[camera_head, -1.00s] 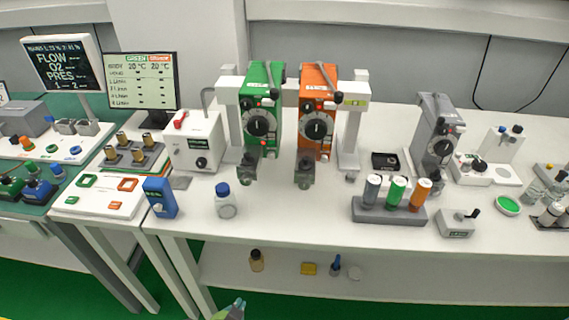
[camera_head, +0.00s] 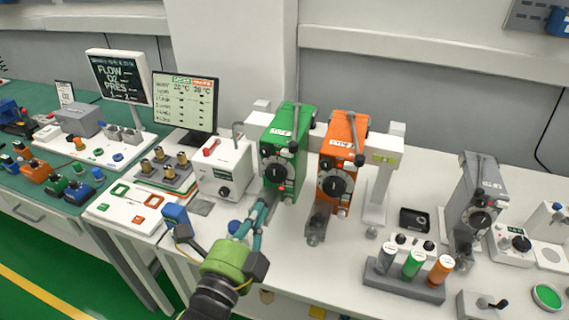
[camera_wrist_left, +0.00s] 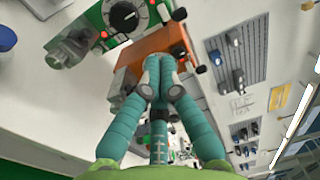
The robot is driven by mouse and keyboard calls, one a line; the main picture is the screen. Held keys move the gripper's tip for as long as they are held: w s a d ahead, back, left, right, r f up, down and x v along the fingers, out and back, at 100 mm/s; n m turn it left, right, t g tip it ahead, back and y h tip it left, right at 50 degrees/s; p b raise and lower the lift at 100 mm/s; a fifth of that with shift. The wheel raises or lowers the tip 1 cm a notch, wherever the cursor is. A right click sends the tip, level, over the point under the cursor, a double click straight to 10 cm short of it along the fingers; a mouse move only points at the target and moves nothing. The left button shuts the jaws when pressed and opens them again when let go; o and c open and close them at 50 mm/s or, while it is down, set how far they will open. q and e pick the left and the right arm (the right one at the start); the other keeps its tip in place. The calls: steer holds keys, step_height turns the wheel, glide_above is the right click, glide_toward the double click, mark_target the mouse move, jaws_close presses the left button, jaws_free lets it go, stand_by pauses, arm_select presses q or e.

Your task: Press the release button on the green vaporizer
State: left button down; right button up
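The green vaporizer (camera_head: 296,140) stands upright on the white bench, with a black dial on its front. A small red spot (camera_head: 281,187) shows below the dial; I cannot tell for sure that it is the release button. My left gripper (camera_head: 268,201) reaches up from below, its teal fingertips in front of the vaporizer's lower front and hiding part of it. In the left wrist view the fingers (camera_wrist_left: 160,70) are drawn together with nothing between them. There the green vaporizer (camera_wrist_left: 93,18) is at the upper left, beside the fingertips. Contact cannot be told.
An orange vaporizer (camera_head: 341,150) stands close to the right of the green one. A white box (camera_head: 225,171) with a dial stands to its left. A grey rack (camera_head: 390,283) with coloured cylinders is at the front right, and a grey vaporizer (camera_head: 477,190) stands farther right.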

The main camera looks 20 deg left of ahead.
arm_select(q)
steer(key=shift+w+b, duration=0.7)
steer(key=shift+b, duration=0.1)
steer(key=b, duration=0.8)
glide_toward(286, 157)
steer(key=w+p, duration=0.2)
steer(key=w, duration=0.4)
steer(key=shift+w+d+r+p, duration=0.1)
steer(key=shift+w+p, duration=0.05)
steer(key=shift+p, duration=0.25)
steer(key=shift+w, duration=0.4)
